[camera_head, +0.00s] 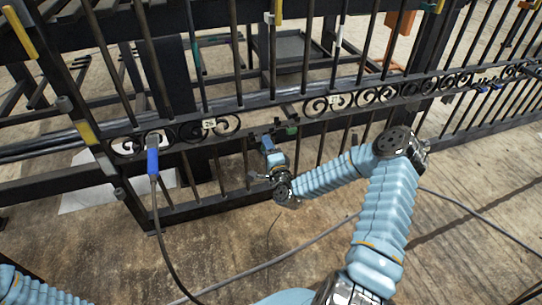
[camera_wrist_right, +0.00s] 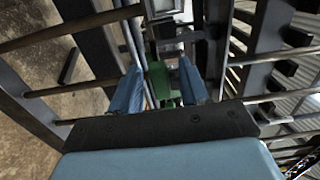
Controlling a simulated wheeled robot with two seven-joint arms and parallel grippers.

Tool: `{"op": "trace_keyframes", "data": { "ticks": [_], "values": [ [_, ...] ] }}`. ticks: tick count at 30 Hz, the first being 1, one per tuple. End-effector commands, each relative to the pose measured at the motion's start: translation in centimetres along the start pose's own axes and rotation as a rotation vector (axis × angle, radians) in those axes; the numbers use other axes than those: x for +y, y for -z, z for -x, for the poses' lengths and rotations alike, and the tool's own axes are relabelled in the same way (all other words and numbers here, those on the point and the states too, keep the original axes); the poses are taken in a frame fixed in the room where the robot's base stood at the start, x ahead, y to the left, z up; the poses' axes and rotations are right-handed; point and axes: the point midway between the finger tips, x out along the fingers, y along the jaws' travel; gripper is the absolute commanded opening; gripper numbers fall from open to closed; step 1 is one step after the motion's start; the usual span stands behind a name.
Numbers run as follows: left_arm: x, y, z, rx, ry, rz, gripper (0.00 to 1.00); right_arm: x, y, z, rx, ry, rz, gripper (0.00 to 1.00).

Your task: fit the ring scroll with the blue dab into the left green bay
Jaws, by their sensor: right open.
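The black gate (camera_head: 240,102) carries a band of curled scrolls (camera_head: 195,129), some with small pale tags. I cannot pick out the ring scroll with the blue dab. A small green part (camera_head: 292,131) shows on the lower rail near the middle; whether it marks the left bay is unclear. My right gripper (camera_head: 266,142) is at the rail just left of this green part. In the right wrist view, my right gripper (camera_wrist_right: 158,88) has its two blue fingers apart, with a green part (camera_wrist_right: 158,78) seen between them. I cannot tell whether they touch it. My left gripper is out of view.
A blue-handled tool (camera_head: 153,160) with a dark cable hangs at the gate's left. Upright bars stand close around my right gripper. Cables (camera_head: 300,244) lie on the floor.

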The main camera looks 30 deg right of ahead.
Motion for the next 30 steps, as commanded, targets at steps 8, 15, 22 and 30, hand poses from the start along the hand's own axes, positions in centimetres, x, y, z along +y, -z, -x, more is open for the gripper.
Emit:
{"op": "trace_keyframes", "data": {
  "ticks": [8, 15, 22, 30],
  "values": [
    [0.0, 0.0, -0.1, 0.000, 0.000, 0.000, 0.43, 0.1, 0.1, 5.6, 0.000, -0.004, 0.000, 0.45],
    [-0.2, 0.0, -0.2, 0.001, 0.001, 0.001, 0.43, 0.1, 0.0, 11.0, 0.001, -0.003, -0.001, 0.45],
    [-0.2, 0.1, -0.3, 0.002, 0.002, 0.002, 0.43, 0.1, 0.1, 13.2, 0.001, -0.002, 0.000, 0.45],
    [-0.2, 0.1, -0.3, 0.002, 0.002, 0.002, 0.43, 0.0, 0.0, 13.4, 0.001, -0.001, 0.000, 0.45]
  ]
}}
